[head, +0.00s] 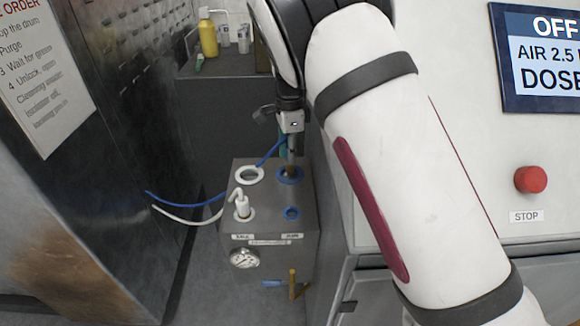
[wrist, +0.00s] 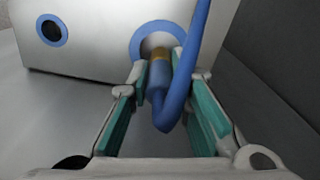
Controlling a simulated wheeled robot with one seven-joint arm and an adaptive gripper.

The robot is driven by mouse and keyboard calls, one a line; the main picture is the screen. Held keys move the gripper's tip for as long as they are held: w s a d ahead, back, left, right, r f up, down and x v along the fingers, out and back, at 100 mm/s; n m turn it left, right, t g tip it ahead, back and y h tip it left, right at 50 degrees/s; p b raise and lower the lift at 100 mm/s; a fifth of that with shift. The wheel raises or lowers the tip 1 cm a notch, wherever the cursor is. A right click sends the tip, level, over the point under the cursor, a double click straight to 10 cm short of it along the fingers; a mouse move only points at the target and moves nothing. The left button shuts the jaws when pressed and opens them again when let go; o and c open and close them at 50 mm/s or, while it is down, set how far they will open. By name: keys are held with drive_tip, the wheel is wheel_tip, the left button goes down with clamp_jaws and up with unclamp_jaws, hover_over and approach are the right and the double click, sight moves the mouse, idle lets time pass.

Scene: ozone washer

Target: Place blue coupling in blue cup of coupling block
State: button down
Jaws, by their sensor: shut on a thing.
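The grey coupling block (head: 268,232) stands low in the head view, with a larger blue-ringed cup (head: 298,179) at the back right of its top. My gripper (head: 290,157) points down over that cup and is shut on the blue coupling. In the wrist view my gripper (wrist: 161,78) has its teal-padded fingers on both sides of the blue coupling (wrist: 157,90). Its brass end (wrist: 158,61) lines up with the opening of the blue cup (wrist: 137,45). The tip appears at or inside the ring; its depth is unclear.
A white coupling (head: 242,207) stands in the block's front left port. A white-ringed cup (head: 250,174) and a smaller blue-ringed port (head: 292,213) are on top. The blue hose (head: 185,204) trails left. A gauge (head: 244,258) and yellow handle (head: 293,284) are on the front.

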drive_tip(key=shift+f, duration=2.1)
drive_tip(key=shift+f, duration=0.15)
drive_tip(key=c, duration=1.5)
unclamp_jaws()
drive_tip(key=shift+o, duration=0.2)
wheel_tip(320, 180, up, 12)
drive_tip(key=shift+r, duration=0.15)
